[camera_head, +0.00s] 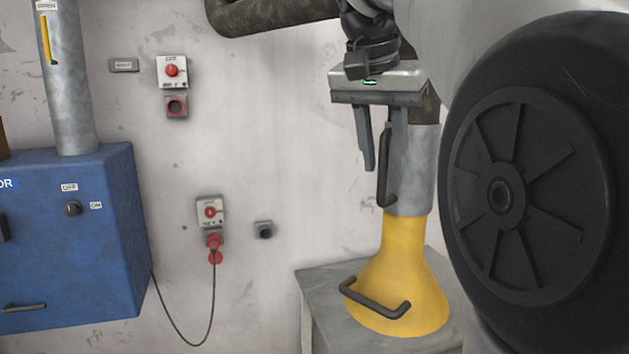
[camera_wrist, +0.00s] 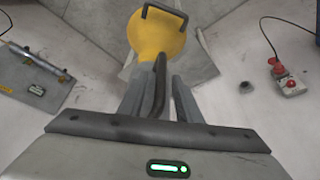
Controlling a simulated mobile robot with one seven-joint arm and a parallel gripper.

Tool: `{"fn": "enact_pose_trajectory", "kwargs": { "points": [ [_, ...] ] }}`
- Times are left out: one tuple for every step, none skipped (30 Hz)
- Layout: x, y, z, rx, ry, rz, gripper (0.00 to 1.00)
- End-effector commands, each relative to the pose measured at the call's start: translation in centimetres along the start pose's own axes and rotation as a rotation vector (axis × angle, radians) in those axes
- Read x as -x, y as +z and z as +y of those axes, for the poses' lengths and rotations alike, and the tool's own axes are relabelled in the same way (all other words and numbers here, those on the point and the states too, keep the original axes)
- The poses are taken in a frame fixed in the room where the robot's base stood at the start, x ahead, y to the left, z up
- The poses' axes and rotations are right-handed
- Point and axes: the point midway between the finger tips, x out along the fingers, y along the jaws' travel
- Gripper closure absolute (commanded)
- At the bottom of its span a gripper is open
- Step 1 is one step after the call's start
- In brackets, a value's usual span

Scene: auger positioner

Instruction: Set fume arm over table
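The fume arm has a yellow hood (camera_head: 400,275) with a black handle low on its front and a grey tube (camera_head: 418,170) above. A second, upright black handle (camera_head: 386,175) is on the tube. The hood appears above the grey table (camera_head: 318,290); the gap between them cannot be judged. My gripper (camera_head: 380,160) points down beside the tube at the upright handle. In the wrist view the fingers of my gripper (camera_wrist: 160,88) are apart, with the upright handle (camera_wrist: 158,92) between them. The hood also shows there (camera_wrist: 155,33), over grey table surface (camera_wrist: 205,35).
A blue machine (camera_head: 75,235) stands at the left with a grey pipe rising from it. A large black wheel (camera_head: 530,190) fills the right. Floor is not clearly visible.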

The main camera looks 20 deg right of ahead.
Motion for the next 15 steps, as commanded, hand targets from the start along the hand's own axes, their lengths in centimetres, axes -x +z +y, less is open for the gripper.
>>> {"fn": "enact_pose_trajectory", "kwargs": {
  "points": [
    [-1.1, 0.1, 0.1, -0.001, 0.001, -0.001, 0.69],
    [-1.5, 0.1, 0.1, 0.000, 0.001, -0.002, 0.69],
    [-2.0, 0.1, 0.0, 0.000, 0.001, -0.001, 0.69],
    [-2.4, 0.1, 0.0, 0.000, 0.001, -0.001, 0.69],
    [-2.7, 0.1, 0.0, 0.000, 0.001, -0.001, 0.69],
    [-3.0, 0.0, 0.0, 0.000, 0.000, 0.000, 0.69],
    [-3.2, 0.0, 0.0, 0.000, 0.000, 0.000, 0.69],
    [-3.4, 0.0, 0.0, 0.000, 0.000, 0.000, 0.69],
    [-3.6, 0.0, 0.0, 0.001, 0.000, 0.000, 0.69],
    [-3.7, 0.0, 0.0, 0.001, 0.000, 0.000, 0.69],
    [-3.7, 0.0, 0.0, 0.001, 0.000, 0.000, 0.69],
    [-3.8, 0.0, 0.0, 0.001, 0.000, 0.001, 0.69],
    [-3.8, 0.0, 0.0, 0.001, -0.001, 0.001, 0.69],
    [-3.8, 0.0, 0.0, 0.001, -0.001, 0.001, 0.69],
    [-3.8, 0.0, 0.0, 0.001, -0.001, 0.001, 0.69]
  ]
}}
